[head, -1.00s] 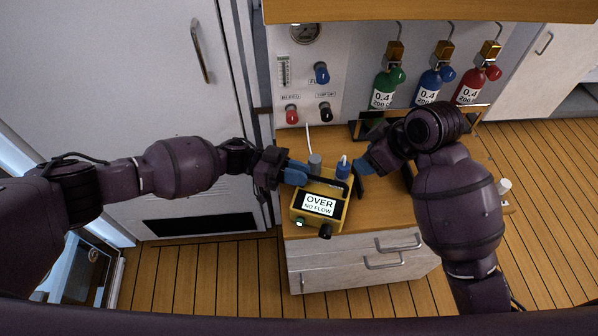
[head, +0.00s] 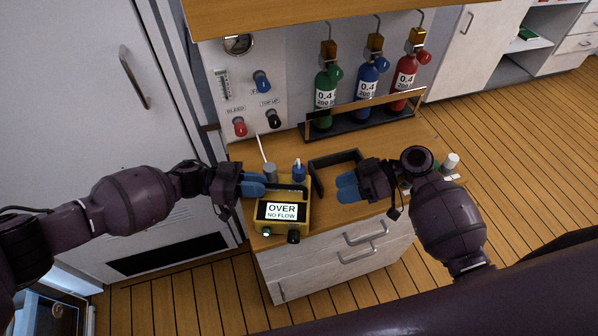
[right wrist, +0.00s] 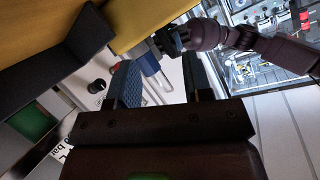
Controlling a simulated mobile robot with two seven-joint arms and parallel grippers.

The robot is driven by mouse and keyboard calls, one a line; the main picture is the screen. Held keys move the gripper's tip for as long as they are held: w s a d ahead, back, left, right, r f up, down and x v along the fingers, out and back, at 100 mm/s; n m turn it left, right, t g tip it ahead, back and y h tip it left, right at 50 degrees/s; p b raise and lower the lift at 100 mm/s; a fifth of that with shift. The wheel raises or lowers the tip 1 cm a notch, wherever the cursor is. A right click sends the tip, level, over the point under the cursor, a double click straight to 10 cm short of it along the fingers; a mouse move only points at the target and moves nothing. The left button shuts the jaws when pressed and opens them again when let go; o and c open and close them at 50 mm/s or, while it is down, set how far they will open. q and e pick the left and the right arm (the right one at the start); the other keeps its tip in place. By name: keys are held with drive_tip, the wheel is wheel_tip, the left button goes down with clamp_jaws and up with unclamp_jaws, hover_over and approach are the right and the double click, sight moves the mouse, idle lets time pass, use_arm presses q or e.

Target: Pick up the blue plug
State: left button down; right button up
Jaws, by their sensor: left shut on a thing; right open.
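A small blue plug (head: 299,173) with a pale top stands on the wooden counter, just behind the yellow meter box (head: 262,217). The box has a lit screen reading "OVER NO FLOW" and a dark handle bar on top. My left gripper (head: 264,184) is shut at the left end of that handle, by the box's top edge. My right gripper (head: 346,187) is open and empty, right of the plug and apart from it. In the right wrist view its open fingers (right wrist: 160,82) show, and I cannot make out the plug there.
A grey cylinder (head: 269,172) stands left of the plug. A dark angled bracket (head: 335,164) lies between the plug and my right gripper. Green, blue and red bottles (head: 367,84) stand in a rack behind. The wall panel (head: 241,100) carries coloured knobs.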

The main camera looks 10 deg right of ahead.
sight(299, 169)
use_arm(q)
drive_tip(key=shift+f, duration=0.15)
use_arm(e)
wheel_tip(299, 169, up, 2)
drive_tip(key=w+d+r+n+t+y, duration=0.1)
drive_tip(key=w+d+n+t+y, duration=0.1)
drive_tip(key=w+n+t+y, duration=0.15)
use_arm(q)
drive_tip(key=shift+a, duration=0.1)
use_arm(e)
drive_tip(key=shift+m+y, duration=0.25)
drive_tip(key=shift+m, duration=0.2)
drive_tip(key=shift+f+x, duration=0.25)
drive_tip(key=shift+x, duration=1.7)
drive_tip(key=shift+f+x, duration=0.2)
drive_tip(key=shift+x, duration=1.8)
drive_tip(key=shift+f+x, duration=0.25)
drive_tip(key=shift+x, duration=1.7)
drive_tip(key=shift+s, duration=0.15)
drive_tip(key=c, duration=0.7)
wheel_tip(299, 169, up, 15)
